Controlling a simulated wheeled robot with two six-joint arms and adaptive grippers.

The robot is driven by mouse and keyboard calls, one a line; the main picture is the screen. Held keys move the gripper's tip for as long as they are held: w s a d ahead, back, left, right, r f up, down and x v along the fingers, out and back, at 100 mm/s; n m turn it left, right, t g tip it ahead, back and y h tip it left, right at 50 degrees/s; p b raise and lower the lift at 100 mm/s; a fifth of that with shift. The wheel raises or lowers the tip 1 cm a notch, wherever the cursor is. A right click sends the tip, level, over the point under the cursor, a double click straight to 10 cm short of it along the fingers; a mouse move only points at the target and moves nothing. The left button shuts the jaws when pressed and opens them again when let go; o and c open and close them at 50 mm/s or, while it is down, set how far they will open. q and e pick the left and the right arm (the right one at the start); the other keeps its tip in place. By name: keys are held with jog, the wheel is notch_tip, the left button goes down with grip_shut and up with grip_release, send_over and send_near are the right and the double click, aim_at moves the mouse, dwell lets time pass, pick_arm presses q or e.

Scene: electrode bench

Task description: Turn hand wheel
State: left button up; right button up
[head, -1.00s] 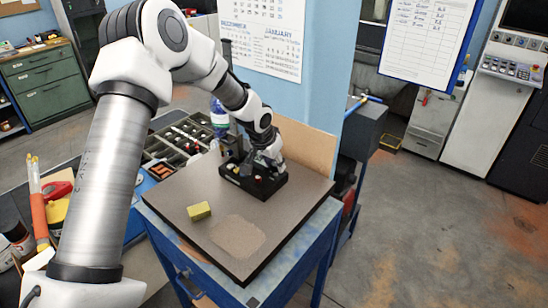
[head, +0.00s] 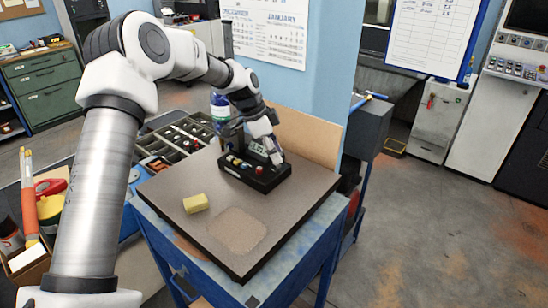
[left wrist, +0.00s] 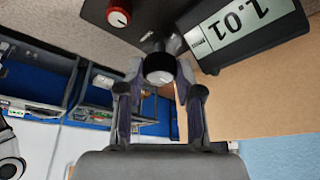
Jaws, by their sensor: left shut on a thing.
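A black device (head: 250,177) with small knobs and a lit display (head: 257,150) stands at the back of the bench top. A dark round hand wheel with a pale face (left wrist: 159,67) sits at the device's edge in that view. My left gripper (left wrist: 158,80) has a finger on each side of the wheel and is shut on it. In the head view the left gripper (head: 267,145) is at the device's far right, and the wheel is hidden there. My right gripper is not in view.
A yellow sponge (head: 195,203) lies on the bench top (head: 285,210), whose front and right are clear. A red knob (left wrist: 119,17) is on the device near the wheel.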

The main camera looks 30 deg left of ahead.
pick_arm(q)
jog(key=shift+f+m+g+h, duration=0.15)
jog(key=shift+m+g, duration=0.25)
jog(key=shift+m, duration=0.6)
jog(key=shift+f+m+g+h, duration=0.15)
jog(key=shift+m+g, duration=0.25)
jog(key=shift+m, duration=0.6)
jog(key=o, duration=1.2)
jog(key=shift+w+d, duration=0.1)
jog(key=shift+w, duration=0.05)
jog(key=shift+c, duration=0.2)
notch_tip(320, 180, up, 10)
jog(key=shift+w, duration=0.1)
jog(key=shift+d, duration=0.1)
